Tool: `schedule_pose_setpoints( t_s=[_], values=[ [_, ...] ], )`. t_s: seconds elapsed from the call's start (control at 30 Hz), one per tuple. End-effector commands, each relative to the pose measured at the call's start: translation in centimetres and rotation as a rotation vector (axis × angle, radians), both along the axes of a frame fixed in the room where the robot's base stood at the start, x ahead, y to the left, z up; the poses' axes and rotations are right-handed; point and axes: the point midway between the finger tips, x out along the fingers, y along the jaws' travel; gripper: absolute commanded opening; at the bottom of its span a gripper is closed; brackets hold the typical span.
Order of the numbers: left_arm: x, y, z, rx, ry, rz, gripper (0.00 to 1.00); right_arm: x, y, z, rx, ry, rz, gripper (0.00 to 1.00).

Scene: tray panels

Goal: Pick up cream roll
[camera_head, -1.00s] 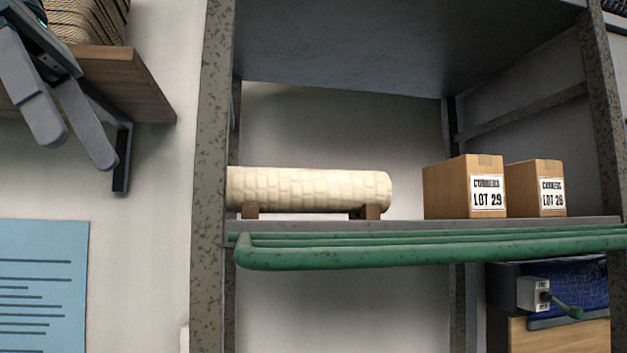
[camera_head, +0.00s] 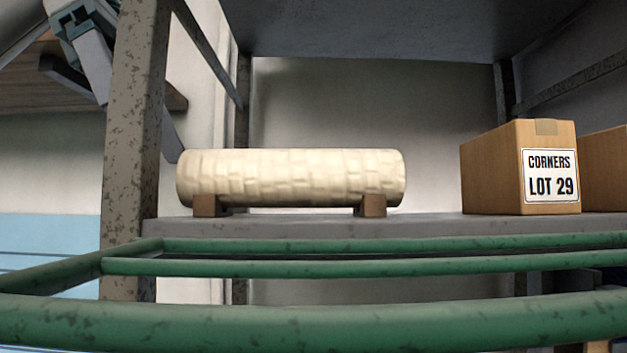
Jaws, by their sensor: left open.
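The cream roll (camera_head: 290,178) is a long pale cylinder with a brick-like surface pattern. It lies lengthwise across two small brown wooden blocks on the grey rack shelf. My left gripper (camera_head: 140,130) is at the upper left, open and empty. The mottled rack post crosses in front of it and hides part of its fingers. One finger shows left of the post, and the other shows right of it, close to the roll's left end. I cannot tell whether that finger touches the roll. My right gripper is not in view.
The mottled post (camera_head: 132,120) stands left of the roll. Green rails (camera_head: 330,318) run across the front, below the shelf (camera_head: 430,226). A cardboard box marked "CORNERS LOT 29" (camera_head: 500,175) and a second box (camera_head: 604,170) stand to the right. Space above the roll is free.

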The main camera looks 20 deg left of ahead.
Motion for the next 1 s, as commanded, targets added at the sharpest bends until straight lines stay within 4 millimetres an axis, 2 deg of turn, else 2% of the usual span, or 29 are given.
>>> schedule_pose_setpoints(
  t_s=[0.3,0.47,0.63,1.0],
  values=[
    [0.0,0.0,0.0,-0.001,0.000,0.000,0.66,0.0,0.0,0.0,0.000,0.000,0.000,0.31],
    [0.2,-0.7,-0.1,0.000,0.000,-0.001,0.66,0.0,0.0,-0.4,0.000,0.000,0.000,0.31],
    [0.8,-2.7,-0.4,0.001,0.001,-0.002,0.66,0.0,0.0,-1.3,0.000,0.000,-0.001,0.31],
    [2.5,-8.8,-0.2,0.001,0.001,-0.004,0.66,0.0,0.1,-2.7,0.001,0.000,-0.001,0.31]
  ],
)
